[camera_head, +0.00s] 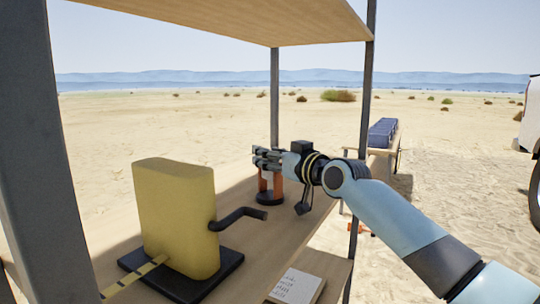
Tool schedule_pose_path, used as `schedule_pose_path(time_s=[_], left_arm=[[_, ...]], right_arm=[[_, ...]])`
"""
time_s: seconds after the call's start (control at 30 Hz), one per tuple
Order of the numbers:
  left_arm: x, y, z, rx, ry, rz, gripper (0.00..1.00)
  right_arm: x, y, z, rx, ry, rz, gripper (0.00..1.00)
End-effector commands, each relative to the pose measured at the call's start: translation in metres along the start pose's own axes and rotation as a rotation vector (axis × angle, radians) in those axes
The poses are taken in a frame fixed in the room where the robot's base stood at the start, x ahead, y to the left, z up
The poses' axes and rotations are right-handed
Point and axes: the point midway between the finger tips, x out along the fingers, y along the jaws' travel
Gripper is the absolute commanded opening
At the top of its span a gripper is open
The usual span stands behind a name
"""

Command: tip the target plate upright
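My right gripper (262,157) reaches in from the right over the wooden table and points left. Its fingers are small and seen from the side, so I cannot tell whether they are open or shut. An orange object on a round dark base (268,188) stands directly below and partly behind the fingers; I cannot tell whether they touch it. A pale flat slab with dark markings (297,287) lies flat near the bottom edge. I cannot tell for certain which thing is the target plate. My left gripper is not in view.
A yellow block (176,217) with a bent dark handle (240,217) stands on a black base (180,277) at the left. Dark posts (275,95) hold a wooden board (230,20) overhead. Blue crates (382,132) sit on another table farther right.

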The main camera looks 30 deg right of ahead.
Motion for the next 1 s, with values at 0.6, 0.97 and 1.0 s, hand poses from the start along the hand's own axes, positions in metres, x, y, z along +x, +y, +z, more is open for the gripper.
schedule_pose_path(time_s=[0.6,0.97,1.0], left_arm=[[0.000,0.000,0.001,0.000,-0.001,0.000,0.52],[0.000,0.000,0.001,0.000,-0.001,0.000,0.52],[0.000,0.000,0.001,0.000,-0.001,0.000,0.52]], right_arm=[[-0.089,0.000,0.002,-0.009,-0.004,-0.002,0.42],[-0.119,0.000,0.001,-0.003,-0.001,0.000,0.42],[-0.120,0.000,0.000,-0.003,0.000,0.000,0.42]])
